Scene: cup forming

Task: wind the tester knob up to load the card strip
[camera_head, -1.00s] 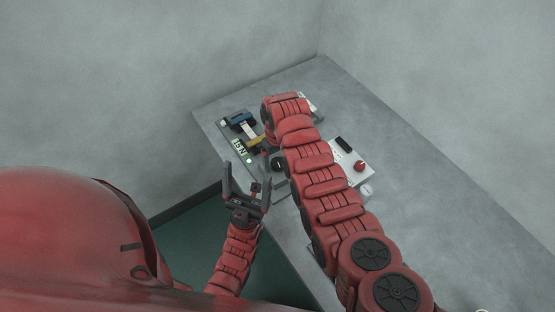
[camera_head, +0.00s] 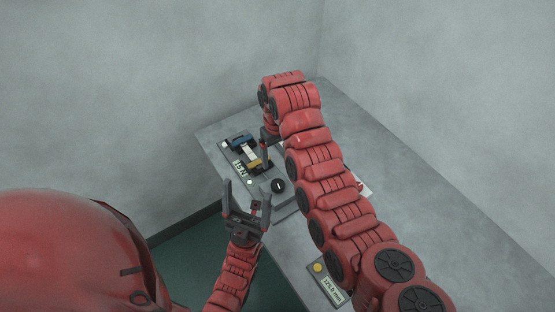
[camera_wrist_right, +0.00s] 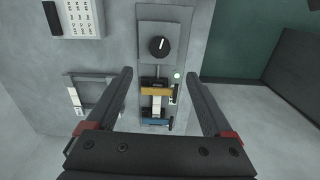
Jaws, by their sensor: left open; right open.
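The tester is a narrow grey plate with a blue clamp (camera_head: 242,141), a yellow clamp (camera_head: 263,162) and a black knob (camera_head: 278,186). In the right wrist view the knob (camera_wrist_right: 159,45) has a white pointer mark, roughly upright. A white card strip (camera_wrist_right: 156,105) spans the yellow clamp (camera_wrist_right: 157,91) and the blue clamp (camera_wrist_right: 156,121). My right gripper (camera_wrist_right: 160,76) is open and empty above the tester, its fingers on either side in view. The arm partly hides it in the head view. My left gripper (camera_head: 246,192) is open and empty by the table's front edge.
A small gauge reading about 125.0 mm (camera_head: 332,287) lies near the front edge. A white panel (camera_wrist_right: 83,18) and a small rack (camera_wrist_right: 76,98) stand beside the tester. My right arm covers much of the table (camera_head: 440,215); its right part is bare.

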